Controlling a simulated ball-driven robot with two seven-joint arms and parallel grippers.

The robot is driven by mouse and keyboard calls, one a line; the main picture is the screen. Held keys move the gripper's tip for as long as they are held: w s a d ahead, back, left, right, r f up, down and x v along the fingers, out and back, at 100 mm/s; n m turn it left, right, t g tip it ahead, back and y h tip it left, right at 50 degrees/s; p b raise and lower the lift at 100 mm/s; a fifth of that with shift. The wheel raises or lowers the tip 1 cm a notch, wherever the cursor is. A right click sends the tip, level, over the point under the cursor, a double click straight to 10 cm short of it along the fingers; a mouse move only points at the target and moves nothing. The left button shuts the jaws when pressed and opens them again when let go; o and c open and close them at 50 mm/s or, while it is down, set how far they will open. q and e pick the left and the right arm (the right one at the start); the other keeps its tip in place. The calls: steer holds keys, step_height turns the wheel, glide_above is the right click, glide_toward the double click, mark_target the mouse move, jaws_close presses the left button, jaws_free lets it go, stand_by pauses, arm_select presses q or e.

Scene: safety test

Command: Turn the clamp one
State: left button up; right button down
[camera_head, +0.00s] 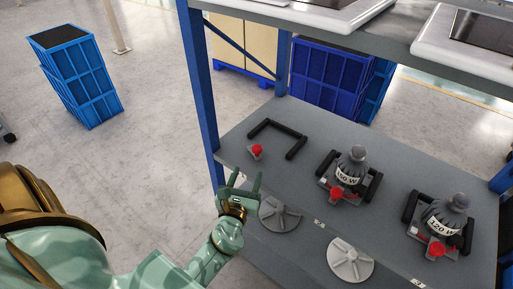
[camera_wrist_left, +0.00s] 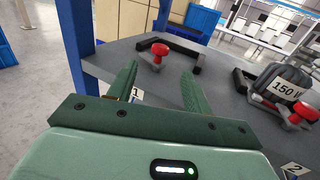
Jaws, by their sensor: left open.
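The clamp at the left end of the shelf has a red knob (camera_head: 257,150) and a black U-shaped frame (camera_head: 283,130) with nothing held in it. In the left wrist view its red knob (camera_wrist_left: 160,49) stands just beyond the fingertips, between them, with a label "1" on the shelf edge. My left gripper (camera_head: 242,176) is open and empty, at the shelf's front edge, short of the knob and apart from it. It also shows in the left wrist view (camera_wrist_left: 160,78). My right gripper is in neither view.
Two more clamps with red knobs (camera_head: 336,194) (camera_head: 436,249) hold grey weights (camera_head: 351,165) (camera_head: 446,215) to the right. A blue post (camera_head: 199,90) rises at the shelf's left corner. Grey discs (camera_head: 279,215) (camera_head: 350,261) lie below. Blue crates (camera_head: 85,80) stand on the floor.

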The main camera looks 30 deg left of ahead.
mark_target(256, 151)
arm_select(q)
steer(key=b+x, duration=0.1)
steer(key=x, duration=1.1)
steer(key=shift+w, duration=0.1)
steer(key=c, duration=0.9)
